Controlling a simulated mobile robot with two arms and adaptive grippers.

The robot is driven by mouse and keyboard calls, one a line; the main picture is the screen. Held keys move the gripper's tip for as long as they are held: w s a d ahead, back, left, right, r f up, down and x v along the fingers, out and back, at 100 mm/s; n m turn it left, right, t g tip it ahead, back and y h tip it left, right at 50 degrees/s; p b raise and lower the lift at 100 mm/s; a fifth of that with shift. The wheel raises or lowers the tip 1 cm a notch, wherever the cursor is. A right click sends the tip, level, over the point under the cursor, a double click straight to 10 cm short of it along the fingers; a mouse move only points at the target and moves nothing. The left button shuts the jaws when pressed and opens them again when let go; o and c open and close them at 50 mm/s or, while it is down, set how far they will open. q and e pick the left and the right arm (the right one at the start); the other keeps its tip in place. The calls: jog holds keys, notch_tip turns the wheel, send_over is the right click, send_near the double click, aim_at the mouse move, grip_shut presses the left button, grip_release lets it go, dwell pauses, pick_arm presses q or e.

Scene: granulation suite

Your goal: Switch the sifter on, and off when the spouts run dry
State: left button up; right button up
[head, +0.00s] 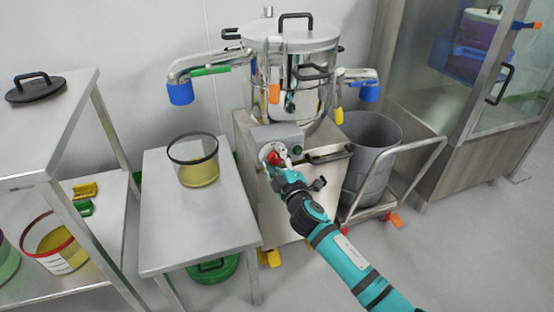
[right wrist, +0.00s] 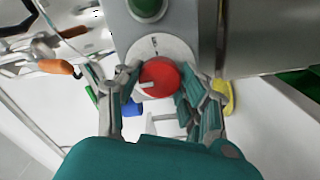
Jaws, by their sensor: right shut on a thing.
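The steel sifter (head: 290,75) stands on a cabinet. Its control box (head: 277,136) carries a red rotary knob (head: 273,158). In the right wrist view the red knob (right wrist: 158,77) sits on a white dial plate, its white mark pointing left. My right gripper (head: 277,163) is shut on the knob, a finger on either side. The left spout (head: 205,65) ends in a blue sleeve above a clear tub (head: 193,160) holding yellow powder. The right spout (head: 358,76) ends in a blue sleeve above a grey bin (head: 370,170). I see no stream below either sleeve. My left gripper is out of view.
The tub stands on a small steel table (head: 165,230). The grey bin stands on a wheeled trolley (head: 425,165). A steel rack (head: 40,130) at left holds a black-handled lid (head: 35,88) and a red-rimmed tub (head: 55,245). A glazed cabinet (head: 450,130) stands at right.

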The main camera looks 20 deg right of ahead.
dwell(0.3)
jog(key=o, duration=1.2)
jog(key=s, duration=1.2)
jog(key=shift+d, duration=0.15)
